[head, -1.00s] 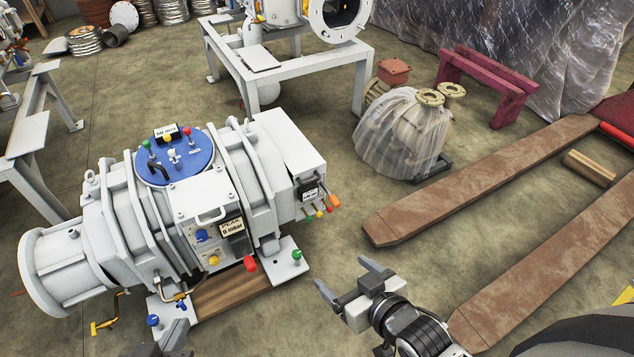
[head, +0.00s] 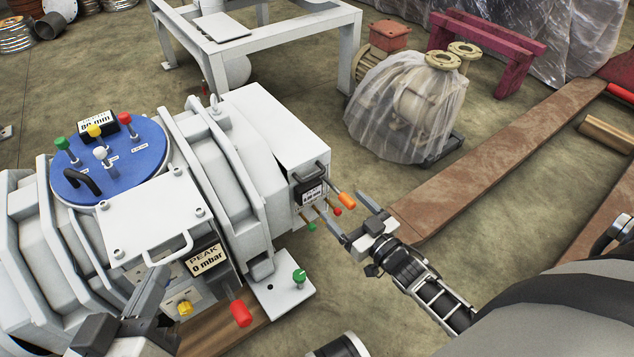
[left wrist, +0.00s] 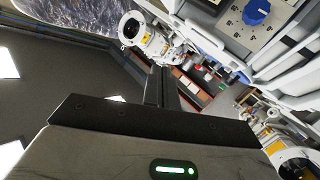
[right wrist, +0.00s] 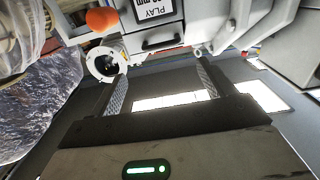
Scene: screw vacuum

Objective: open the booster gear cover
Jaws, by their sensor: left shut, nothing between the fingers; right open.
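The white booster (head: 225,150) fills the left of the head view. Its right end has a box-shaped housing (head: 270,140) with a black handle (head: 312,172) over a small display (head: 311,194); I cannot tell which panel is the gear cover. An orange-tipped lever (head: 347,200) sticks out there, also seen in the right wrist view (right wrist: 103,20). My right gripper (head: 348,214) is open and empty beside these levers, its fingers pointing at the end. My left gripper (head: 158,275) is shut and empty, in front of the plate (head: 145,215) with a white handle (head: 168,252).
A blue disc (head: 110,165) with coloured knobs tops the booster. Red (head: 241,313) and yellow (head: 184,308) knobs sit low on its front. A plastic-wrapped pump (head: 405,110) and brown forks (head: 480,170) lie beyond open floor.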

